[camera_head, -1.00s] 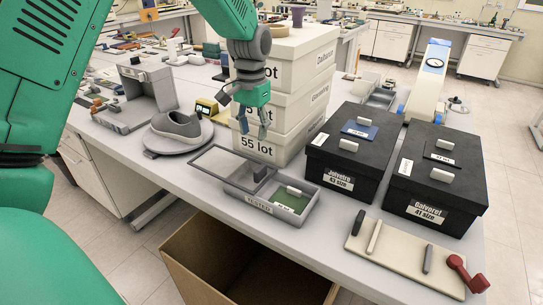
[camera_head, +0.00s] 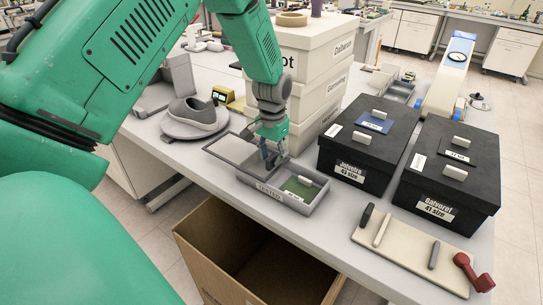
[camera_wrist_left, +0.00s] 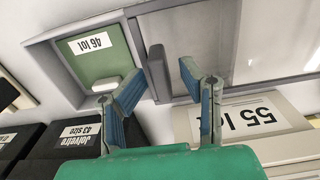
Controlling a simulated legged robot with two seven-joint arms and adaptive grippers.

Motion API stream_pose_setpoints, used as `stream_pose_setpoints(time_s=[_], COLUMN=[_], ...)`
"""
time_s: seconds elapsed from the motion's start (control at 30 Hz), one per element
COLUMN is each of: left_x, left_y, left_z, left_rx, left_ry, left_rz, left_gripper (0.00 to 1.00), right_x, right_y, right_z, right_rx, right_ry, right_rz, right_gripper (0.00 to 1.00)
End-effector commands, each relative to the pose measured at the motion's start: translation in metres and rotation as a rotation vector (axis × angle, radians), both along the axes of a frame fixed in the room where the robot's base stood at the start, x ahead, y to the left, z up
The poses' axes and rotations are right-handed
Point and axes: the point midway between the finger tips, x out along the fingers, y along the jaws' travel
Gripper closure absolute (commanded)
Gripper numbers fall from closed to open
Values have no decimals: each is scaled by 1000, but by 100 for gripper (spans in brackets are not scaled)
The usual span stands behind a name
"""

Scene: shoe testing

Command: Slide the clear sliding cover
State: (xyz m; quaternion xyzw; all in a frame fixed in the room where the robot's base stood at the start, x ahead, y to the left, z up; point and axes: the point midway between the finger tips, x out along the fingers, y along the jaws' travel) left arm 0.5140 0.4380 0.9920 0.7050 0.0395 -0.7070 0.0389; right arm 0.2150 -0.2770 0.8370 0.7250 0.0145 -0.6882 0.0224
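The clear sliding cover (camera_head: 232,148) is slid out to the left of a grey tray (camera_head: 318,200), leaving the tray's right part uncovered. In the left wrist view the cover (camera_wrist_left: 240,40) is a clear pane in a grey frame, with an upright grey handle (camera_wrist_left: 158,72) at its edge. My left gripper (camera_head: 271,162) is low over the tray. In the left wrist view its two fingers (camera_wrist_left: 162,76) are apart, one on each side of the handle, with gaps visible. In the head view the gripper hides the handle. My right gripper is out of view.
A green card (camera_head: 297,188) and a light knob show in the tray. White boxes (camera_head: 318,100) stand behind it, black shoe boxes (camera_head: 362,150) to the right. A shoe on a round stand (camera_head: 195,120) is to the left. An open cardboard box (camera_head: 205,262) is below the table's front.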

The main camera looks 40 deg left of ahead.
Motion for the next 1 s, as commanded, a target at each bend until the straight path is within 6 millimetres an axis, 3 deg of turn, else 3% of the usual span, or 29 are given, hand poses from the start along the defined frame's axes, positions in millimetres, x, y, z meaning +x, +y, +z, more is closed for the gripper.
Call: stream_pose_setpoints(time_s=[0.33,0.37,0.43,0.47,0.67,0.77,1.0], left_x=[1,1,1,1,2,4,12], left_y=[8,8,8,8,6,-8,-77], left_z=[-7,-7,-7,-7,-7,-5,-4], left_rx=[-8,-8,-8,-8,-2,-1,-3], left_ry=[-5,-5,-5,-5,-4,-3,-3], left_rz=[1,1,1,1,1,-3,-7], left_gripper=[66,69,94,100,100,100,100], right_x=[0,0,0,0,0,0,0], right_y=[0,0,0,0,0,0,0], right_z=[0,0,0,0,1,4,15], right_rx=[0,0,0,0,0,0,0], right_ry=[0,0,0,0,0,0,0], right_rz=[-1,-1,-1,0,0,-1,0], right_gripper=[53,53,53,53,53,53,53])
